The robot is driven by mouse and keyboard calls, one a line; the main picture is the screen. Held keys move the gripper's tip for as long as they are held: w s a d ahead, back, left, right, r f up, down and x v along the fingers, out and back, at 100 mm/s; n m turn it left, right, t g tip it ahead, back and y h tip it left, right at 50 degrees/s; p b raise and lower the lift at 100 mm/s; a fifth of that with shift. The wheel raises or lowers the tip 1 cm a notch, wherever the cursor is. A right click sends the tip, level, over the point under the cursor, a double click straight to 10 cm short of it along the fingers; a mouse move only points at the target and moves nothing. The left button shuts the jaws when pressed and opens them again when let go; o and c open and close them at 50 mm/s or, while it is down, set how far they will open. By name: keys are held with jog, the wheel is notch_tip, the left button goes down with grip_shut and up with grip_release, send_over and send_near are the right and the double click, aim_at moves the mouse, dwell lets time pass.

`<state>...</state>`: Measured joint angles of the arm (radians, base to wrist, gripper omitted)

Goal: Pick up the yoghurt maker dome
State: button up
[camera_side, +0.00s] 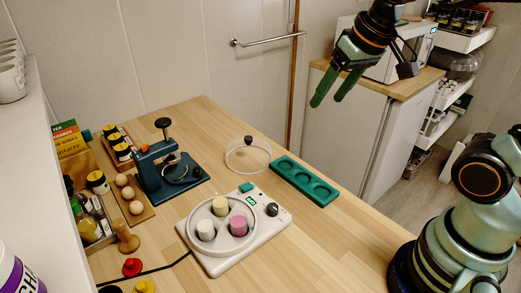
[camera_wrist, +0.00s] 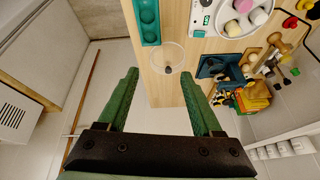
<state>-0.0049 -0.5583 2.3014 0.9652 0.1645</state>
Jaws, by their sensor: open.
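The yoghurt maker dome (camera_side: 248,157) is a clear, shallow, round cover with a black knob. It stands on the wooden table between the dark blue press and the green tray. The wrist view shows the dome (camera_wrist: 167,55) from above, near the table edge. The yoghurt maker (camera_side: 211,258) is a white base with a dial and a green display, holding three cups in a round well, uncovered. My gripper (camera_side: 328,99) has green fingers, open and empty, high above and to the right of the dome. In the wrist view the gripper (camera_wrist: 164,90) has its fingers wide apart.
A green tray with round hollows (camera_side: 304,181) lies right of the dome. A dark blue press (camera_side: 168,178) stands to its left. Jars, round pieces and a crate crowd the table's left end. A cabinet (camera_side: 345,135) with a microwave stands behind. Bare wood lies at the front right.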

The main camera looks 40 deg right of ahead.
jog(key=w+r+m+g, duration=0.1)
jog(key=w+r+m, duration=0.15)
jog(key=w, duration=0.45)
jog(key=m+g, duration=0.4)
jog(key=m, duration=0.7)
send_over(249, 137)
notch_tip(249, 137, down, 12)
notch_tip(249, 137, down, 11)
jog(key=shift+f, duration=0.2)
grip_shut()
jog(key=shift+r, duration=0.1)
